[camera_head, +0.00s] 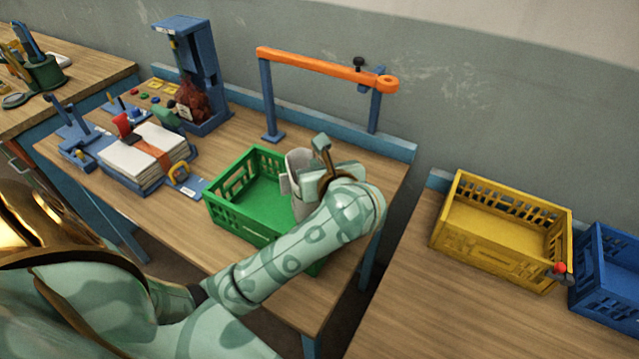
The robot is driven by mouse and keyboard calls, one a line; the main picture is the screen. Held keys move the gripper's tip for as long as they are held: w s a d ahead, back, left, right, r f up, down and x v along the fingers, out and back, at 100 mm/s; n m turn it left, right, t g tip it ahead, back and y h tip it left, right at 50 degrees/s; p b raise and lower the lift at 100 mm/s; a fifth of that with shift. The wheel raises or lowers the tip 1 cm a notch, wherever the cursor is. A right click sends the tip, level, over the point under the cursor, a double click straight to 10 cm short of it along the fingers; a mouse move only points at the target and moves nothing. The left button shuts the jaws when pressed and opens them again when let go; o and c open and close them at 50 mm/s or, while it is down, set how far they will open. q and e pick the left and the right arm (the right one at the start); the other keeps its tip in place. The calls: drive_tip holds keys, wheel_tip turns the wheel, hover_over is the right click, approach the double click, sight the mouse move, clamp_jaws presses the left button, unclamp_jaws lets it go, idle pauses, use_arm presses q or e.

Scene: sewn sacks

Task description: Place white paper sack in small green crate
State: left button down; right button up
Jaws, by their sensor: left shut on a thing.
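The small green crate (232,222) stands on the middle table, open at the top, with bare floor showing in its left part. My left gripper (292,183) is over the right part of the crate, shut on the white paper sack (299,160). The sack is upright, pale grey-white and mostly hidden by my gripper and forearm. I cannot tell whether its bottom touches the crate floor. My forearm crosses the crate's front right and hides its right side. My right gripper is not in view.
An orange bar (320,69) on blue posts stands behind the crate. A blue stand (188,75) with a dark red sack (193,104) and a paper stack (143,155) are to the left. A yellow crate (490,257) and a blue crate (609,287) stand on the right table.

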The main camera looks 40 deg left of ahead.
use_arm(q)
wheel_tip(320, 180, down, 5)
drive_tip(key=shift+d+r+b, duration=0.1)
drive_tip(key=shift+r+b, duration=0.05)
drive_tip(key=shift+b, duration=0.35)
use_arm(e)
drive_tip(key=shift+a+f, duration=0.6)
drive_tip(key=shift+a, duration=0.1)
use_arm(q)
drive_tip(key=shift+s, duration=0.1)
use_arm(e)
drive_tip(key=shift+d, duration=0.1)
use_arm(q)
drive_tip(key=shift+f, duration=0.2)
drive_tip(key=c, duration=1.6)
unclamp_jaws()
drive_tip(key=shift+r, duration=0.1)
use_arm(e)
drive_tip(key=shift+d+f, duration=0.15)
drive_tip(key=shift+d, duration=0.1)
